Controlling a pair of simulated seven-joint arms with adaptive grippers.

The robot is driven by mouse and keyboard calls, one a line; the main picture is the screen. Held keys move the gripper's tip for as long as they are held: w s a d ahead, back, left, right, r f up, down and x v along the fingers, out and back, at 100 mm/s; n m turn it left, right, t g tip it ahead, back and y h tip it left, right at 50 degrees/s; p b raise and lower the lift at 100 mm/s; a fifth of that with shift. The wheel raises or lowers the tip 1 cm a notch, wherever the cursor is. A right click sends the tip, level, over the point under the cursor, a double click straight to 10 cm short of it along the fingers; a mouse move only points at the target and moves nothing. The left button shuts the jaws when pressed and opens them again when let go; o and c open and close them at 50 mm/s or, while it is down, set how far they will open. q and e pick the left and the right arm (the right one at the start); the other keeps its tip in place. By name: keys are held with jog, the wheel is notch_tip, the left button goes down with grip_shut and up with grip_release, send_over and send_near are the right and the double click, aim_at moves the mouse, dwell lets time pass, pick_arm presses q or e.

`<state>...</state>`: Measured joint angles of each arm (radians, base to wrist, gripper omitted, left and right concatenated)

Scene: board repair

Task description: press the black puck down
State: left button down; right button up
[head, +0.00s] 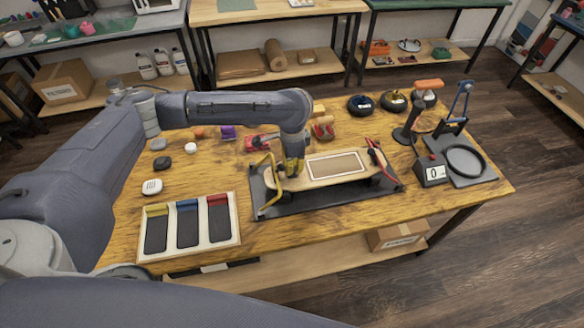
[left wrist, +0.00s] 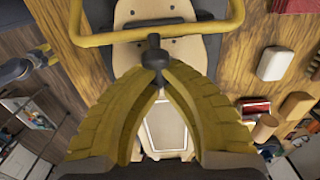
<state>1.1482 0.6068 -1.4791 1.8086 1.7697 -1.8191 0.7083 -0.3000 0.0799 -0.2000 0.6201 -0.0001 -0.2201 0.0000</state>
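My left gripper (left wrist: 156,66) has its yellow fingers drawn together at the tips, over the left end of a skateboard deck. In the head view the gripper (head: 292,170) points down at the deck (head: 312,180). A small black rounded piece (left wrist: 155,42) sits right at the fingertips on a yellow clamp bar (left wrist: 105,38). I cannot tell whether it is between the tips or just under them. In the head view the gripper hides it. A separate flat black disc (head: 162,162) lies on the table at the left, away from the gripper. My right gripper is not in view.
The deck rests on a dark mat (head: 300,203) between the yellow clamp and a red clamp (head: 375,155). A tray with colored-top slots (head: 236,205) stands at front left.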

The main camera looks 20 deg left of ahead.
pick_arm(q)
jog(key=shift+f, duration=0.1)
dwell(0.3)
jog(key=shift+r, duration=4)
